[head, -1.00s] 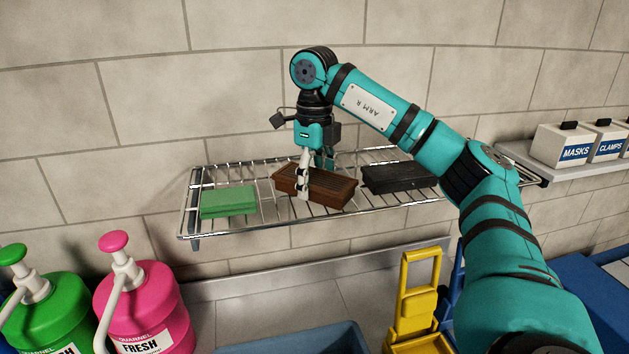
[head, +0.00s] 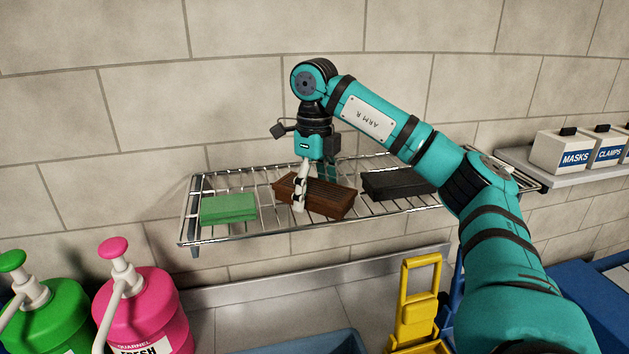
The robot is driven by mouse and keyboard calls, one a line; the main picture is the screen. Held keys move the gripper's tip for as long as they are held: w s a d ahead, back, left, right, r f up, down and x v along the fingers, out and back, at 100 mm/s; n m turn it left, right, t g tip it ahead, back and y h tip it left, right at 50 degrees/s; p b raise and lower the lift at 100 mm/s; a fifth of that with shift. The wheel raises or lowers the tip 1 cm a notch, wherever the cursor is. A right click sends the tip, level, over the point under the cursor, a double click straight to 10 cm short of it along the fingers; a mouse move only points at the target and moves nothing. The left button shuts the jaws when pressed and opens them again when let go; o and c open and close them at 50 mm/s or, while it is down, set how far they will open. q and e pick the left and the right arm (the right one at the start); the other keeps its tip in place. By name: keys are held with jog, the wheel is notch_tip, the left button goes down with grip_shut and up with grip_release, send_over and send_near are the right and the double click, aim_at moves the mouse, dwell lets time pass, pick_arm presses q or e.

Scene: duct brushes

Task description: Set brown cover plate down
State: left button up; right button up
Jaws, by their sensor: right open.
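The brown cover plate (head: 322,196) is a ribbed block that lies on the wire rack (head: 262,232), between a green block and a black block. It sits slightly askew to the rack. My right gripper (head: 311,190) is over the brown plate with its fingers open. One pale finger shows at the plate's near side; the other finger is mostly hidden behind the wrist and the plate. I cannot tell whether the fingers touch it. My left gripper does not show.
A green block (head: 228,208) lies left on the rack and a black one (head: 398,184) right. White boxes (head: 562,150) stand on a shelf at right. Pink (head: 146,305) and green (head: 45,315) pump bottles, a yellow caddy (head: 415,305) and a blue bin (head: 300,345) are below.

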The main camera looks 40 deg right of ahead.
aim_at(314, 188)
notch_tip(314, 188, up, 12)
dwell(0.7)
dwell(0.5)
